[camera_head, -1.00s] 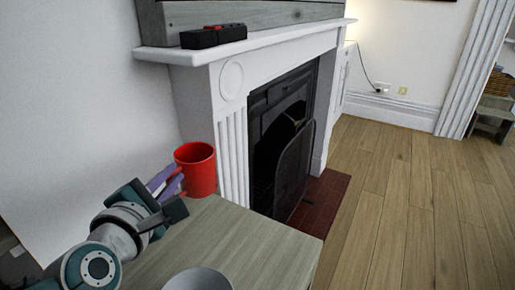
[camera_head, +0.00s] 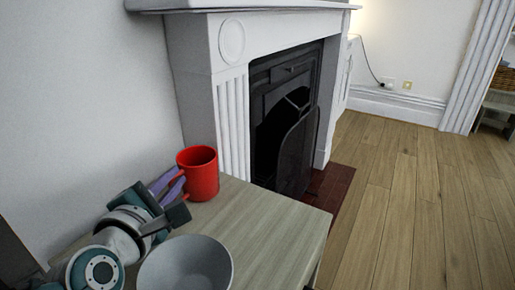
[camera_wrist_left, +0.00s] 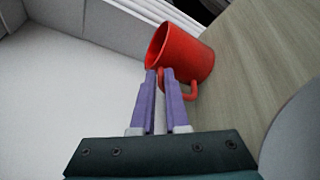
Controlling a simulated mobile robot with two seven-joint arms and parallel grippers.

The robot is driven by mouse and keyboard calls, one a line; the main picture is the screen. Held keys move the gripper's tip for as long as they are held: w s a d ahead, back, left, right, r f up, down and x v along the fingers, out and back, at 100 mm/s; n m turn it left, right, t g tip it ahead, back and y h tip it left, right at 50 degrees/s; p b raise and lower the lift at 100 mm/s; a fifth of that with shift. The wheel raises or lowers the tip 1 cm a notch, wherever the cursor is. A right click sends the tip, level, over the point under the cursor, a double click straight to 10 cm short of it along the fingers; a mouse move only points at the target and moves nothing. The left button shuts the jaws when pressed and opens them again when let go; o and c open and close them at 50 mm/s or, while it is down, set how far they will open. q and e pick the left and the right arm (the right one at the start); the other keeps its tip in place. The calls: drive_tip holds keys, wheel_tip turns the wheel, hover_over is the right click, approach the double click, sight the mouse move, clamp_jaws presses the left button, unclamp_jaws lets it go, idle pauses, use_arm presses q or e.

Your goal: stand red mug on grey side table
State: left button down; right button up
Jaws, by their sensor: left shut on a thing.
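The red mug (camera_head: 203,176) is upright at the far left corner of the grey side table (camera_head: 275,232). Its base appears at the tabletop, but I cannot tell whether it touches. My left gripper (camera_head: 172,188) comes in from the left and is shut on the mug's handle side. In the left wrist view the purple fingers (camera_wrist_left: 162,78) are closed at the handle of the mug (camera_wrist_left: 187,55), which looks tilted in that picture. My right gripper is not in view.
A light grey bowl (camera_head: 187,265) stands on the near part of the table, close to my left wrist. A white fireplace (camera_head: 200,85) with a dark fire screen (camera_head: 297,150) stands just behind the table. The white wall is close on the left. Wooden floor (camera_head: 400,200) is free on the right.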

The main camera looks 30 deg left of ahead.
use_arm(q)
drive_tip(key=c, duration=0.9)
unclamp_jaws()
drive_tip(key=shift+f, duration=0.1)
drive_tip(key=shift+r, duration=0.2)
drive_tip(key=p+v, duration=0.2)
drive_tip(key=v, duration=1)
drive_tip(key=shift+f, duration=0.1)
